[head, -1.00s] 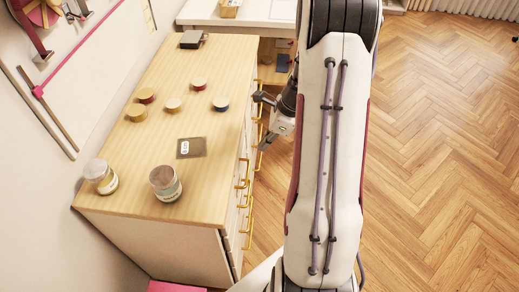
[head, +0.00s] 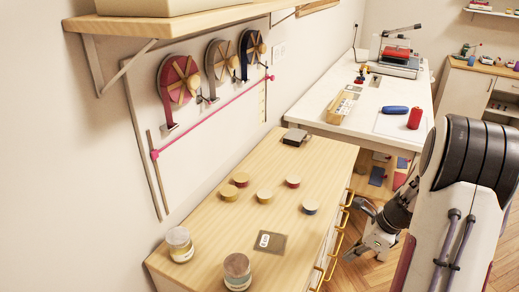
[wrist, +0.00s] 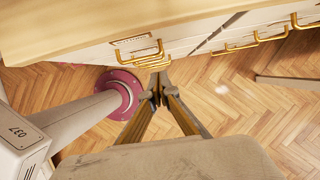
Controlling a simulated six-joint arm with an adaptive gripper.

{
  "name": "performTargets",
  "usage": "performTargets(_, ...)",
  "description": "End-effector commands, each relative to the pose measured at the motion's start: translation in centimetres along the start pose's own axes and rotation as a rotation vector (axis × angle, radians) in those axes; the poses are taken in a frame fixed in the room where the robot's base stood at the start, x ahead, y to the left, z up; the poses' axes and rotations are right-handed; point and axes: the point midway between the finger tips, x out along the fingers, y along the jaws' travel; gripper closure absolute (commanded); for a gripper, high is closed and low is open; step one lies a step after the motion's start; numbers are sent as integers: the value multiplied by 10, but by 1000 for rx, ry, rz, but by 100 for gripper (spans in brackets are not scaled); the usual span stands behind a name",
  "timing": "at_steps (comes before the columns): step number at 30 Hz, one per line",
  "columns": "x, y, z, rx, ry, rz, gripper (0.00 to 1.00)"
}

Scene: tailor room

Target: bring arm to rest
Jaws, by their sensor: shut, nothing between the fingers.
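My gripper (wrist: 157,88) is shut and empty in the wrist view, its two fingers meeting at the tips. It hangs in front of the drawer side of the wooden-topped cabinet (head: 215,235), over the floor, close to the gold handles in the picture. In the head view my arm (head: 470,205) fills the right side, with its wrist bent down beside the cabinet's right edge. Whether the fingers touch a handle cannot be told.
On the cabinet stand two jars (head: 179,244) (head: 237,271), several small round tins (head: 264,196), a dark card (head: 269,242) and a dark box (head: 294,137). Gold drawer handles (wrist: 255,42) stick out. A white table (head: 330,112) stands behind. Herringbone floor (wrist: 225,100) is clear.

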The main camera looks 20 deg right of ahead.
Motion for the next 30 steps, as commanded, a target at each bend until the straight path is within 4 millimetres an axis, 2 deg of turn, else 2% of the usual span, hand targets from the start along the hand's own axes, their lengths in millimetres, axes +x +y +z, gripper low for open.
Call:
performTargets(6, 0, 0, 0, -30, 0, 1, 100)
performTargets(11, 0, 4, -1, -123, 1, 14, 100)
performTargets(17, 5, 26, -8, -292, 12, 73, 100)
performTargets(20, 1, 39, -10, -389, 19, 98, 100)
performTargets(30, -33, 83, 9, -786, 54, 156, 100)
